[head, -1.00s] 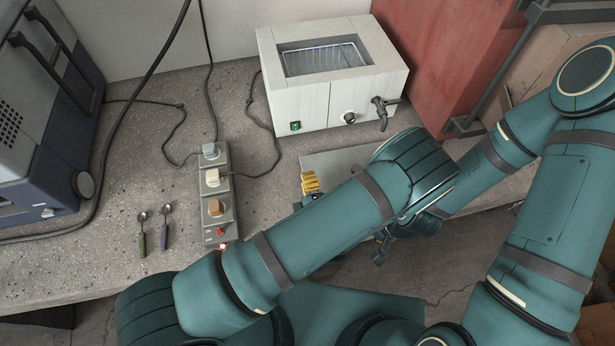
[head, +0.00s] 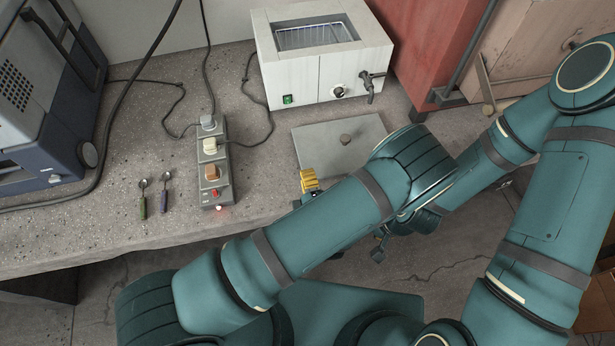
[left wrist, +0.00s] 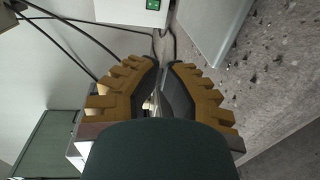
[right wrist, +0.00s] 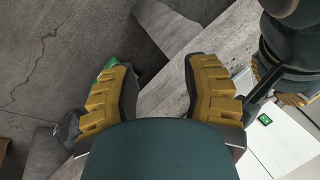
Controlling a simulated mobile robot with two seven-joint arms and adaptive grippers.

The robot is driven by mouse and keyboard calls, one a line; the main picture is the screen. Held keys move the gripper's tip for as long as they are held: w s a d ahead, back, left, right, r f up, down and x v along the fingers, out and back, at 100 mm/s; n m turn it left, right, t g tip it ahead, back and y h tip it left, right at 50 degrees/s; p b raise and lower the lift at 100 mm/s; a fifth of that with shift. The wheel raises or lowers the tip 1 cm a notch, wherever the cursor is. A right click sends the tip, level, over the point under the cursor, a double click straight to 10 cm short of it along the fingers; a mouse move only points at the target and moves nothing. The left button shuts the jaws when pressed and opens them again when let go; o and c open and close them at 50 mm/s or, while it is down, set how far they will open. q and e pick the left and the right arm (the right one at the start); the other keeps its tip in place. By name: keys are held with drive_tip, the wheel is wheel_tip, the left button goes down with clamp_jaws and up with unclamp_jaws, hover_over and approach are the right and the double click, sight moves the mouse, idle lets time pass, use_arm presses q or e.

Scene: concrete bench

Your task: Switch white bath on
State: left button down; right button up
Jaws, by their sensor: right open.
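The white bath (head: 300,82) stands at the back of the bench, its wire rack showing through the open top. Its green switch (head: 288,99) is low on the front's left; the left wrist view shows this switch (left wrist: 153,4) at the top edge. The switch also shows in the right wrist view (right wrist: 265,119). I cannot tell its position. My left gripper (head: 308,180) is in front of the bath, over the bench's front part and apart from the switch. Its fingertips are together with nothing seen between them.
A grey lid (head: 315,140) with a knob lies before the bath. A power strip (head: 222,185) with several plugs, a red switch and a lit red light stands left of it. Cables cross the bench. Two spoons (head: 153,198) and a blue-grey appliance (head: 50,130) are further left.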

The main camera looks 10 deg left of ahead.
use_arm(q)
drive_tip(key=shift+s+d, duration=0.15)
drive_tip(key=shift+s, duration=0.2)
use_arm(e)
drive_tip(key=shift+s+d, duration=0.15)
drive_tip(key=shift+s, duration=0.2)
drive_tip(key=shift+o, duration=0.2)
